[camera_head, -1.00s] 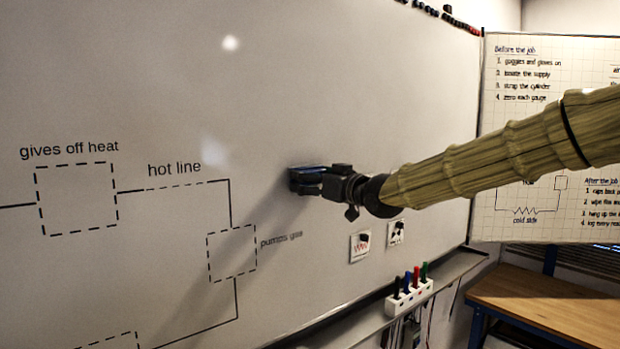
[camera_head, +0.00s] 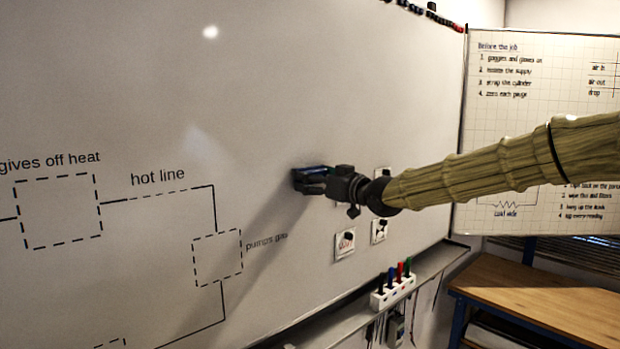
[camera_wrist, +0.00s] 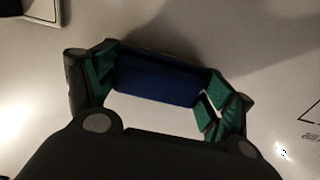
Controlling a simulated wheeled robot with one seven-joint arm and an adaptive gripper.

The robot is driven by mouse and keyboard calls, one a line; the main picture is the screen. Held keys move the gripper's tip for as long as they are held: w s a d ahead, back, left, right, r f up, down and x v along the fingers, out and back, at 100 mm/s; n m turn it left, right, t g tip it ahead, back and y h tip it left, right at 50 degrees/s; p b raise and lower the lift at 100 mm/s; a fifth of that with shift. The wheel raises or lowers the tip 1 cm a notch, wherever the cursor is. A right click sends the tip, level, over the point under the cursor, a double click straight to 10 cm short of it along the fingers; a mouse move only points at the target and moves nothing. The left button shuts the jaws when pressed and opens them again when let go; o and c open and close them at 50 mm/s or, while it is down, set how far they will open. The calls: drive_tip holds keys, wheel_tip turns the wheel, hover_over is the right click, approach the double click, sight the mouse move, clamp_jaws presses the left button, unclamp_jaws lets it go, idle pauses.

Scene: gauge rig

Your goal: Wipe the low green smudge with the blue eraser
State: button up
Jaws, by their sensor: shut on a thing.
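My gripper (camera_head: 316,181) is shut on the blue eraser (camera_head: 309,173), in front of the whiteboard (camera_head: 255,110). In the wrist view the blue eraser (camera_wrist: 157,78) lies between the green-padded fingers of my gripper (camera_wrist: 158,82). I cannot tell whether the eraser touches the board. No green smudge shows in either view now.
The board has black dashed boxes (camera_head: 58,211) and lines at lower left. Small picture cards (camera_head: 345,243) are right of and below my gripper. A marker holder (camera_head: 392,291) sits on the board's tray.

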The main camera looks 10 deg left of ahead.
sight(265, 184)
drive_tip(key=shift+w+d, duration=0.15)
drive_tip(key=shift+w, duration=0.1)
drive_tip(key=shift+s+a+f+b, duration=0.1)
drive_tip(key=shift+s+a+b, duration=0.35)
drive_tip(key=shift+s+b, duration=0.25)
drive_tip(key=shift+s+a+b, duration=0.9)
drive_tip(key=shift+s+b, duration=0.05)
drive_tip(key=shift+s, duration=0.2)
drive_tip(key=shift+s+a+b, duration=0.95)
drive_tip(key=shift+s+b, duration=0.05)
drive_tip(key=shift+s, duration=0.1)
drive_tip(key=shift+s+a+b, duration=0.9)
drive_tip(key=shift+s+b, duration=0.05)
drive_tip(key=shift+s, duration=0.2)
drive_tip(key=shift+s+a+b, duration=0.5)
drive_tip(key=shift+s+b, duration=0.05)
drive_tip(key=shift+s, duration=0.1)
drive_tip(key=shift+s+a+b, duration=0.4)
drive_tip(key=shift+s+a, duration=0.15)
drive_tip(key=shift+s, duration=0.2)
drive_tip(key=shift+d, duration=0.15)
drive_tip(key=shift+s+d, duration=0.2)
drive_tip(key=shift+b+v, duration=0.85)
drive_tip(key=shift+v, duration=1.8)
